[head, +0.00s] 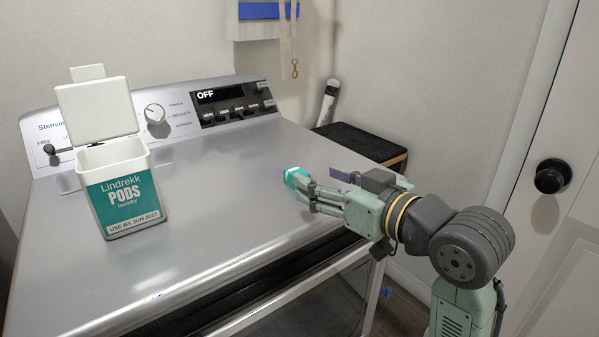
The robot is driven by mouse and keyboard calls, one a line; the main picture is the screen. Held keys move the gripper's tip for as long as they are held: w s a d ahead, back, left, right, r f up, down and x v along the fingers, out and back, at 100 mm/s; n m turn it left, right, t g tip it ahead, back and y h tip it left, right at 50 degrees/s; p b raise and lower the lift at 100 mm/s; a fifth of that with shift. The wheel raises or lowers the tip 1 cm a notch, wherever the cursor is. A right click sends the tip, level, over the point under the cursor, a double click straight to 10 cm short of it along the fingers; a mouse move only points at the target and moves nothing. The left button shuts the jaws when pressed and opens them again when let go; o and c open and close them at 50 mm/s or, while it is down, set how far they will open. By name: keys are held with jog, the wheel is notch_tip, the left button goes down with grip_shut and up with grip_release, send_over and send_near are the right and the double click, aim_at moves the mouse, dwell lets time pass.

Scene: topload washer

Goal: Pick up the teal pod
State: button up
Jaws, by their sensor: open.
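The teal pod (296,176) shows as a small bright teal block over the right part of the washer's top. My gripper (311,196) reaches in from the right, with its fingertips right at the pod. The jaws are open. The fingers hide part of the pod's right side. I cannot tell from this view whether the pod lies between the fingers or just beyond them, or whether it touches the metal top.
A white pods box (125,200) with its lid raised stands at the left on the washer's grey metal top (215,215). The control panel (200,110) runs along the back. A dark-topped stand (360,141) is behind the arm. The middle of the top is clear.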

aim_at(297, 171)
jog(key=shift+s+d+f+h, duration=0.15)
jog(key=shift+d+f, duration=0.15)
jog(key=shift+d, duration=0.2)
jog(key=shift+w+d+f+h, duration=0.15)
jog(key=shift+d+f, duration=0.1)
jog(key=shift+d, duration=0.2)
jog(key=shift+d+f, duration=0.15)
jog(key=x, duration=0.4)
jog(key=shift+w+a+p, duration=0.2)
jog(key=shift+a+p, duration=0.1)
jog(key=shift+p, duration=0.1)
jog(key=p+x, duration=0.1)
jog(key=x, duration=0.4)
jog(key=shift+w+a+f, duration=0.1)
jog(key=shift+w+a, duration=0.05)
jog(key=shift+w, duration=0.2)
jog(key=c, duration=1)
jog(key=shift+c, duration=0.2)
